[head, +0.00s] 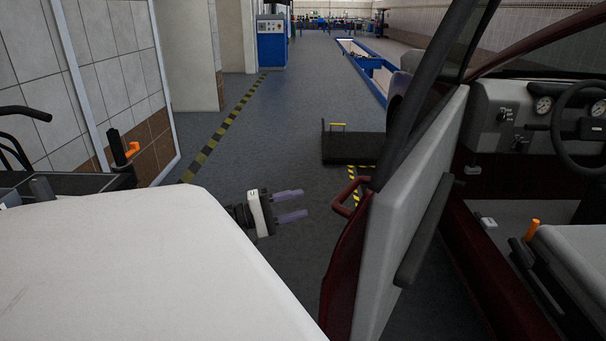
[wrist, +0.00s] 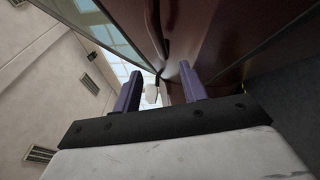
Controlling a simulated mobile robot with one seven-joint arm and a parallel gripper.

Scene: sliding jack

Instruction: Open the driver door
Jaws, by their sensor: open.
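The driver door (head: 410,215) stands swung well out from the dark red car, with its grey inner panel facing right. Its red outer handle (head: 345,198) sticks out on the left side of the door. My gripper (head: 304,204) is open and empty, a short way left of the handle and apart from it. In the wrist view my two purple fingers (wrist: 162,88) are spread, with the dark red door panel (wrist: 225,30) beyond and to the right. A dark red bar, perhaps the handle (wrist: 167,28), shows above the fingers there.
The car's steering wheel (head: 580,125) and seat (head: 570,265) show through the doorway at right. A black low platform (head: 352,148) lies on the floor beyond the door. A tool cart (head: 60,185) stands at left by the tiled wall. The grey floor ahead is mostly clear.

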